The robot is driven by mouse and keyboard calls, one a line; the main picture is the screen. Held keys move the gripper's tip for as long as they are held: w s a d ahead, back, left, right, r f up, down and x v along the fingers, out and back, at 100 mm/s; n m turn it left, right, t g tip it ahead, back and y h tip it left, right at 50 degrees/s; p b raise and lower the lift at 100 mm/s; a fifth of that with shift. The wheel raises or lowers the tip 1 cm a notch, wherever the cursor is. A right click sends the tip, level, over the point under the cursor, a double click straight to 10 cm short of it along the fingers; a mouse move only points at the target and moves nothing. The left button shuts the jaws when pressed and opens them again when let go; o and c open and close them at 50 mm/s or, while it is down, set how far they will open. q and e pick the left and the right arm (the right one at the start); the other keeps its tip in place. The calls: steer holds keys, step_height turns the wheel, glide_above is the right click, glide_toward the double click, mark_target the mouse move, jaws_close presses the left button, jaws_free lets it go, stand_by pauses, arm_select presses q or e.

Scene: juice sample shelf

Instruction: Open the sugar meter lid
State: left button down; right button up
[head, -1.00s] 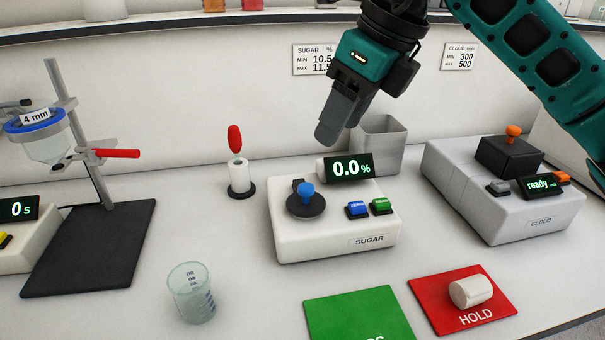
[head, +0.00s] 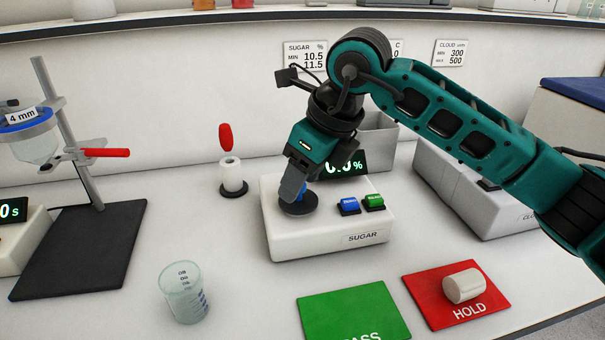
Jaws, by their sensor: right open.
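The sugar meter (head: 325,236) is a white box labelled SUGAR in the middle of the bench. The meter's display (head: 347,164) is partly hidden behind the gripper. My left gripper is not in view.
Blue (head: 348,206) and green (head: 374,202) buttons sit right of the lid. A red-handled tool in a white holder (head: 232,174) stands left of the meter. A clear beaker (head: 184,292), a green mat (head: 352,312) and a red HOLD mat (head: 428,291) are in front. A grey bin (head: 381,146) stands behind.

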steer(key=shift+c, duration=0.5)
jaws_close()
stand_by(0.3)
